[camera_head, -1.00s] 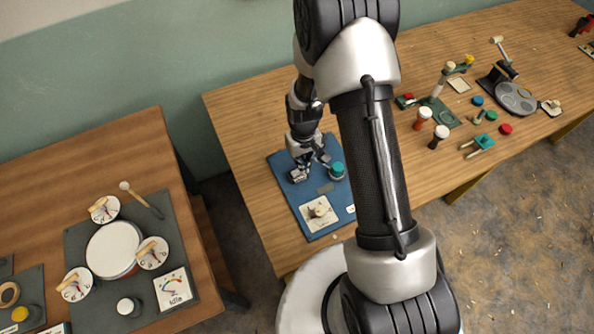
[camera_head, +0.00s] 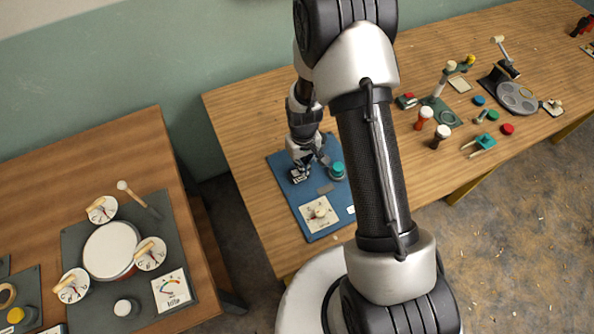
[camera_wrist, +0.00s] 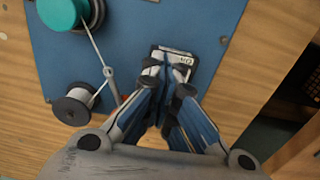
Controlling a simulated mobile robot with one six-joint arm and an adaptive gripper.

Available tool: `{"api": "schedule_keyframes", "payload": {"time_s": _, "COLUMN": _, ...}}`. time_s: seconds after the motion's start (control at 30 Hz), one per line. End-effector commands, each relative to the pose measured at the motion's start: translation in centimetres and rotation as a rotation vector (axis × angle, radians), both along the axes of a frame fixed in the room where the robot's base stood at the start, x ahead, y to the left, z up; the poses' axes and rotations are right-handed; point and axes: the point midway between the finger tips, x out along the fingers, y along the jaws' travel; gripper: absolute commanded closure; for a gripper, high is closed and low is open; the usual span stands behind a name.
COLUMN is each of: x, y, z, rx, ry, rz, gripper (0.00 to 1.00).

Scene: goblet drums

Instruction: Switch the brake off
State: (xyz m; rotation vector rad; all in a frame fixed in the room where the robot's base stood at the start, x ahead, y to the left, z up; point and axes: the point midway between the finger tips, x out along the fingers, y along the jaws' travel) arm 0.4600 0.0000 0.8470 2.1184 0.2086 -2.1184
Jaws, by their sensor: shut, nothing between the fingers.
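A small switch plate with a dark frame and partly covered lettering (camera_wrist: 186,62) sits on the blue board (camera_wrist: 125,25); I take it for the brake switch. It also shows in the head view (camera_head: 297,178), small and partly hidden. My gripper (camera_wrist: 164,76) points down at this plate, fingers shut and empty. The fingertips overlap the plate and hide its middle, so the switch's position cannot be read. Whether they touch it I cannot tell. In the head view my gripper (camera_head: 301,174) is over the left part of the board.
A white dial card (camera_head: 320,213) lies toward the board's front.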

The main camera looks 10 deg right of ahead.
Motion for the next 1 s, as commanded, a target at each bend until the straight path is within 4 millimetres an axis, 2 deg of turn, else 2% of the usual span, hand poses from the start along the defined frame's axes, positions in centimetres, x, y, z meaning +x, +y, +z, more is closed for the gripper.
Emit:
{"api": "schedule_keyframes", "payload": {"time_s": 0.17, "x": 0.0, "y": 0.0, "z": 0.7, "rx": 0.0, "ry": 0.0, "rz": 0.0, "gripper": 1.0}}
{"api": "schedule_keyframes", "payload": {"time_s": 1.0, "x": 0.0, "y": 0.0, "z": 7.1, "rx": 0.0, "ry": -0.001, "rz": 0.0, "gripper": 1.0}}
